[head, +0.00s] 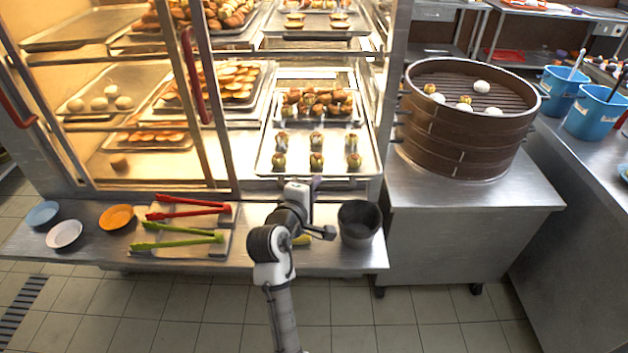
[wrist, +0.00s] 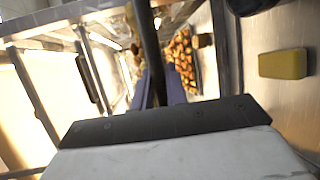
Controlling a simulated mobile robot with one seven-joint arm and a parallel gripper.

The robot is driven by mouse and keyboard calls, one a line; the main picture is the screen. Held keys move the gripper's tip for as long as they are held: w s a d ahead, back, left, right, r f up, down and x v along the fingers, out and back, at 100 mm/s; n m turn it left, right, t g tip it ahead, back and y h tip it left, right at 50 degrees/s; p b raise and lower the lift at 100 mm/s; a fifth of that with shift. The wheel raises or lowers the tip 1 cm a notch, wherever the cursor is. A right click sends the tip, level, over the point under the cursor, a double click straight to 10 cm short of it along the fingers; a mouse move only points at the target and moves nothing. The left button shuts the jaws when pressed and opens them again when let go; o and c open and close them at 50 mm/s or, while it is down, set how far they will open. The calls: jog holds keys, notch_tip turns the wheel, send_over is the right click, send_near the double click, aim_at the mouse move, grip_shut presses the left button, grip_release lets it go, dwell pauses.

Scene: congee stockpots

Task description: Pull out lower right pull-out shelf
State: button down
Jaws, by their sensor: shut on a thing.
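The lower right pull-out shelf (head: 366,178) is a metal tray at the bottom of the glass-fronted cabinet's right bay. It carries several small pastries and a tray of browned pastries behind them. My gripper (head: 316,183) is at the shelf's front edge, about its middle. In the wrist view its purple fingers (wrist: 160,92) are closed around a dark bar (wrist: 147,45), which appears to be the shelf's front handle. The fingertips are partly hidden by the bar, and my arm covers part of the counter below.
A dark pot (head: 358,222) stands on the counter right of my arm. A yellow block (wrist: 283,64) lies beside my gripper. Red tongs (head: 190,208), green tongs (head: 178,240) and small plates (head: 117,217) lie to the left. A bamboo steamer (head: 460,130) stands right.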

jog(key=shift+s, duration=0.1)
dwell(0.3)
jog(key=c, duration=1.4)
grip_release()
jog(key=shift+s, duration=0.1)
jog(key=b+v, duration=0.1)
jog(key=v, duration=1.2)
jog(key=shift+s+a+b, duration=0.15)
jog(key=shift+s+b, duration=0.1)
jog(key=shift+b, duration=0.05)
jog(key=shift+r, duration=0.1)
